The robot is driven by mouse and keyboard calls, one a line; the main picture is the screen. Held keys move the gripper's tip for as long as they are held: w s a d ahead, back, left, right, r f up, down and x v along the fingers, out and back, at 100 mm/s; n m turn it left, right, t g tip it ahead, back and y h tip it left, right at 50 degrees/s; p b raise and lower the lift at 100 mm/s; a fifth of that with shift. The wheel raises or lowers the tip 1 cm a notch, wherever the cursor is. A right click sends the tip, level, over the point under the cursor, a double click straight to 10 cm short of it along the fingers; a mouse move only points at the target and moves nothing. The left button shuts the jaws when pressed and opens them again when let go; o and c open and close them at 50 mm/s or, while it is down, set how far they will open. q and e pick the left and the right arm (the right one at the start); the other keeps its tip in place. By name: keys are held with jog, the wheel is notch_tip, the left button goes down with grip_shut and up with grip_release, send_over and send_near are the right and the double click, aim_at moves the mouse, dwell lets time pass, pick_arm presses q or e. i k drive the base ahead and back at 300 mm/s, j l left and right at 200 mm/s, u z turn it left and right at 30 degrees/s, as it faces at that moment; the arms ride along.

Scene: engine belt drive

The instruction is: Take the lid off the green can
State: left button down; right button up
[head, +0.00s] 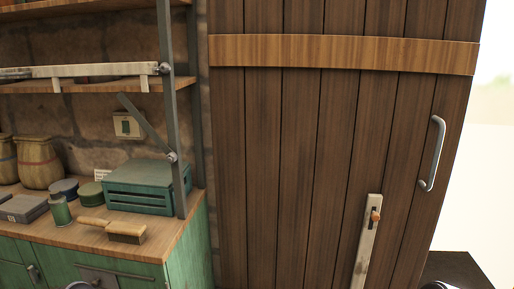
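A small upright green can (60,212) stands near the front edge of the wooden counter at the left. Its top looks closed, but it is too small to tell the lid apart clearly. A low, wide green tin (91,195) sits behind it to the right, and a dark blue-grey tin (64,189) stands behind it. Neither gripper shows; only small pale rounded parts, perhaps of my arms, edge in at the bottom of the picture.
A brush (126,232) and a green crate (148,187) lie right of the can on the counter (165,237). A grey box (22,208) and sacks (38,162) are left. A plank door (320,150) fills the middle.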

aim_at(59, 207)
jog(key=u, duration=1.3)
jog(key=i+j, duration=0.3)
jog(key=j, duration=0.15)
jog(key=i+j, duration=0.3)
jog(key=j+z, duration=0.15)
jog(key=z, duration=1.15)
